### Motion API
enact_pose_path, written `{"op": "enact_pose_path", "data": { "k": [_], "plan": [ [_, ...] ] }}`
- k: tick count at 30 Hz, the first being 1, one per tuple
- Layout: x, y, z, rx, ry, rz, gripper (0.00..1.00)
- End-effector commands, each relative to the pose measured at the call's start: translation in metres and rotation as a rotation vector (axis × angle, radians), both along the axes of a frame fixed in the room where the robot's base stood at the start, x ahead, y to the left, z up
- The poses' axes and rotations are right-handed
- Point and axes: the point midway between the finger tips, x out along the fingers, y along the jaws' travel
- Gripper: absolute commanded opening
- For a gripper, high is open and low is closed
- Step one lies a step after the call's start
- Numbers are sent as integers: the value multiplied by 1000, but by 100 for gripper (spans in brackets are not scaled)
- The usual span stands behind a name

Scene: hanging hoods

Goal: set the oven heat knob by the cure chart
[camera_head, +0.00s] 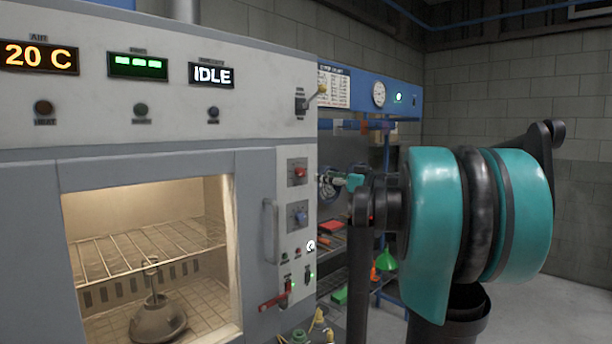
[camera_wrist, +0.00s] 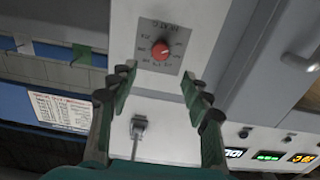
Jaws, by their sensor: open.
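The red heat knob (camera_head: 299,173) sits on a dark square dial plate on the oven's narrow right-hand panel. In the wrist view the red knob (camera_wrist: 160,50) is just beyond my fingertips, between their lines. My gripper (camera_wrist: 158,78) is open and empty, its fingers apart on either side. In the head view my gripper is partly hidden by my arm, right of the panel. The cure chart (camera_head: 334,86) is a white sheet on the blue board at the back; it also shows in the wrist view (camera_wrist: 64,116). Its print is too small to read.
A blue knob (camera_head: 299,216) is below the red one, with a red lever (camera_head: 273,300) lower down. The oven door handle (camera_head: 270,232) stands out at left. The displays read 20 C (camera_head: 39,56) and IDLE (camera_head: 211,75). A toggle lever (camera_head: 311,98) is above.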

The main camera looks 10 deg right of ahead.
Motion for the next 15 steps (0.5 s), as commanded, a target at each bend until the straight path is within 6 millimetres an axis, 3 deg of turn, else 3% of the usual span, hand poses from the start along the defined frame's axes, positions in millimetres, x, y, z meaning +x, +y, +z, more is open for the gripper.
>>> {"op": "enact_pose_path", "data": {
  "k": [9,15],
  "plan": [
    [51,38,0,-1,1,2,49],
    [73,54,0,-1,1,2,49]
  ]
}}
